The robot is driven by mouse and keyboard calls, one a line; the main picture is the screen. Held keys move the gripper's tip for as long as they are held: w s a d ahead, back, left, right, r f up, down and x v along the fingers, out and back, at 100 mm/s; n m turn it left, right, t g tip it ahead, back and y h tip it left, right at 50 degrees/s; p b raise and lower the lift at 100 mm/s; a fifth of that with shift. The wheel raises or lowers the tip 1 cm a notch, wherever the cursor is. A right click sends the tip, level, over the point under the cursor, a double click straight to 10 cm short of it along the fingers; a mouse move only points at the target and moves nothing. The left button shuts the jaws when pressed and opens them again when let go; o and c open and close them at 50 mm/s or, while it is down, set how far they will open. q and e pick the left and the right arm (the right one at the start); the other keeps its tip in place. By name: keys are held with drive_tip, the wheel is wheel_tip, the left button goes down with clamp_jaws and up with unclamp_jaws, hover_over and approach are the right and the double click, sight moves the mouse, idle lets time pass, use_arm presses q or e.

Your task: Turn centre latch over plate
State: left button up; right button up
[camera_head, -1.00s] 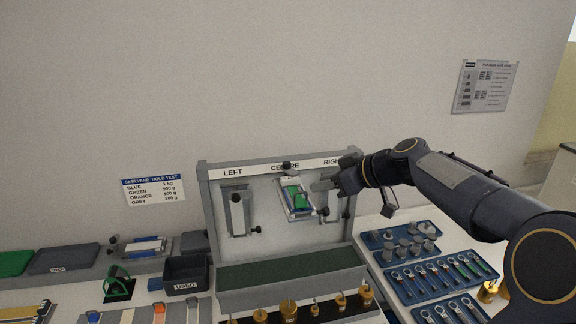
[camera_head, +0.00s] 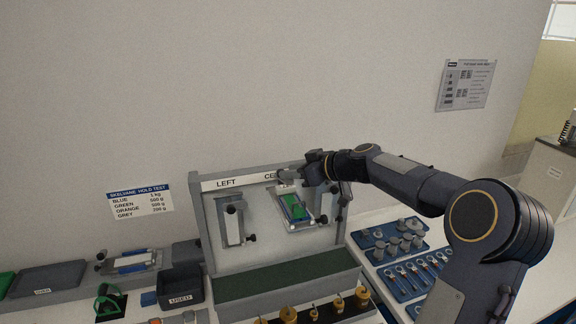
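The centre plate (camera_head: 295,207), with a green block and blue edging, hangs tilted on the upright test board (camera_head: 265,238) under the partly covered centre label. The centre latch (camera_head: 288,174) is a grey piece at the top of that station. My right gripper (camera_head: 303,174) is at the latch, coming from the right. Its fingers are small and overlap the latch, so I cannot tell whether they are closed on it. The right station is mostly hidden behind my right arm. My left gripper is out of view.
The left station (camera_head: 234,224) stands to the left of the plate. Brass weights (camera_head: 288,314) line the front of the board. Blue trays of grey weights (camera_head: 390,243) and hooks lie at right. A used bin (camera_head: 180,287) stands at left.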

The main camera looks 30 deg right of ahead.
drive_tip(key=shift+x, duration=0.85)
